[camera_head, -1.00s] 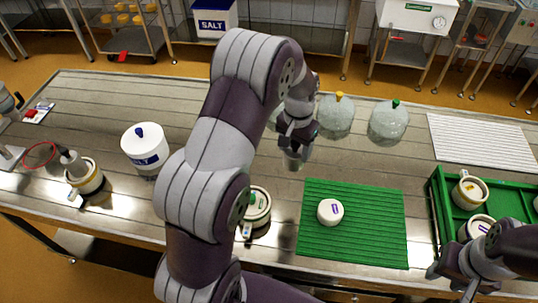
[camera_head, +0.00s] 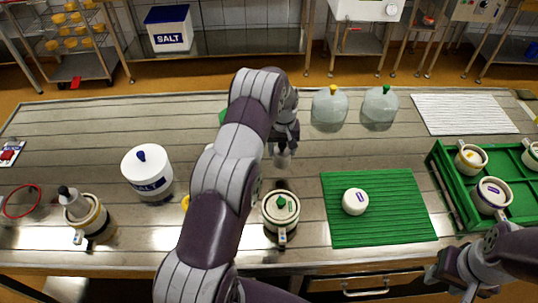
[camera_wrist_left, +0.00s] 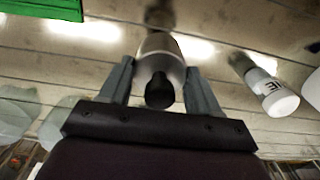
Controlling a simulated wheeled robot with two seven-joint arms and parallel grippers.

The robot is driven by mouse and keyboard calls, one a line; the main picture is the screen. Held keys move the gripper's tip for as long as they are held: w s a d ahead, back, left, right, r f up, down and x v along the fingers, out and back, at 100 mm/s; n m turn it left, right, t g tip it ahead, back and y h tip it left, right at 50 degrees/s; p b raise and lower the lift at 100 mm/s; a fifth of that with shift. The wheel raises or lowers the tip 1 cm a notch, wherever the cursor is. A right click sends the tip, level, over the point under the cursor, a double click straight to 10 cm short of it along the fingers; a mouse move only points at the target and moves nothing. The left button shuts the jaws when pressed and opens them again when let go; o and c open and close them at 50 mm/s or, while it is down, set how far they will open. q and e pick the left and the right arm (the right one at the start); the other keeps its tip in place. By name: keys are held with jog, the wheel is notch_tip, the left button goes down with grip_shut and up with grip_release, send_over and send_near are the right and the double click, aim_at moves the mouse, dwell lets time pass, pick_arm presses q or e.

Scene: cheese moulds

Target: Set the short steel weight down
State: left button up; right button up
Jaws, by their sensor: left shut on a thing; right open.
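My left gripper (camera_head: 284,146) is shut on the short steel weight (camera_head: 282,160), a small shiny cylinder. The left wrist view shows the weight (camera_wrist_left: 162,50) upright between the two fingers, its black knob towards the camera. It is over bare steel table, behind the mould with the green knob (camera_head: 281,208) and left of the green mat (camera_head: 380,232). I cannot tell whether its base touches the table. My right gripper (camera_head: 455,278) is open and empty at the lower right, near the table's front edge.
A white round cheese (camera_head: 355,201) lies on the mat. A green crate (camera_head: 446,190) with several moulds stands right. Two clear domes (camera_head: 329,108) stand behind the left gripper. A white salt tub (camera_head: 147,175) and a mould with a grey weight (camera_head: 88,218) stand left.

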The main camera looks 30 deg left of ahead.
pick_arm(q)
jog(key=a+f+p, duration=0.1)
jog(key=f, duration=0.1)
jog(key=s+a+f+p, duration=0.1)
jog(key=a+f, duration=0.1)
jog(key=a+f+p, duration=0.1)
jog(key=f, duration=0.1)
jog(key=shift+s+a, duration=0.2)
jog(key=shift+s, duration=0.1)
jog(key=shift+f, duration=0.3)
jog(key=shift+s+a, duration=0.1)
jog(key=shift+a, duration=0.1)
jog(key=shift+f, duration=0.2)
jog(key=o, duration=1.5)
jog(key=shift+d, duration=0.15)
pick_arm(e)
jog(key=r, duration=0.4)
jog(key=shift+s+a, duration=0.15)
jog(key=shift+s, duration=0.05)
